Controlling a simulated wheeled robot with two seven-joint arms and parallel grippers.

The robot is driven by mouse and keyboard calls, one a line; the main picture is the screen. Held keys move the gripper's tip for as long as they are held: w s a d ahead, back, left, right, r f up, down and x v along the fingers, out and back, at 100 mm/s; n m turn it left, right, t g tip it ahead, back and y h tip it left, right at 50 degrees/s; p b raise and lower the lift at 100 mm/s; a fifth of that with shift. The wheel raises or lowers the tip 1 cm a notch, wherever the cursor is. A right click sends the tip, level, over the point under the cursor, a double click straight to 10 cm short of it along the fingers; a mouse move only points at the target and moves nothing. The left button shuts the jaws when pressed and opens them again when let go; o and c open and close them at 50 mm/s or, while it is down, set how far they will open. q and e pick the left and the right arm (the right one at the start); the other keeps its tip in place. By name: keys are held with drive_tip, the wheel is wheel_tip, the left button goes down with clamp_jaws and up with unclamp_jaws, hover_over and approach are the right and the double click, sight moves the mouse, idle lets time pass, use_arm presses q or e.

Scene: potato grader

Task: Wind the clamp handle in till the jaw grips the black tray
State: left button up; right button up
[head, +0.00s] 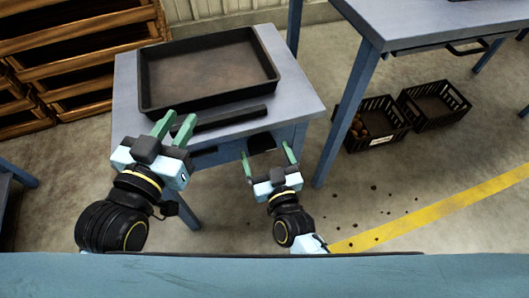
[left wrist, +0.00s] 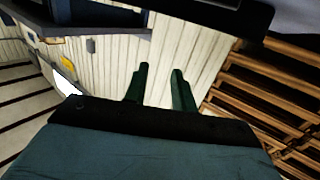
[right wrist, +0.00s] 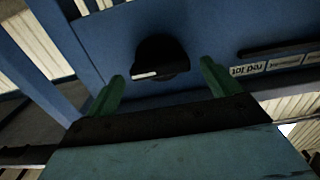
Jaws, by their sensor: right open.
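The black tray (head: 210,101) lies on the grey bench top. A long black jaw bar (head: 222,117) lies in front of it, with a narrow strip of bench showing between. The clamp handle, a round black knob with a white mark (right wrist: 160,58), sits on the blue bench front in the right wrist view. My right gripper (head: 267,152) is open below the bench's front edge, its fingers either side of the knob; contact cannot be told. My left gripper (head: 175,119) is open and empty, its fingers near the tray's front left corner and the bar's left end.
Wooden crates (head: 75,55) are stacked at the left. A second blue-legged table (head: 400,25) stands at the right. Two black crates, one holding potatoes (head: 375,128) and one further right (head: 435,103), stand on the floor. Labels (right wrist: 250,70) show on the bench front.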

use_arm(q)
drive_tip(key=shift+d+r+t, duration=0.25)
drive_tip(key=shift+r+t, duration=0.45)
drive_tip(key=shift+r, duration=0.4)
use_arm(e)
drive_tip(key=shift+w+a, duration=0.25)
drive_tip(key=shift+w, duration=0.4)
drive_tip(key=shift+c, duration=0.4)
drive_tip(key=c, duration=0.9)
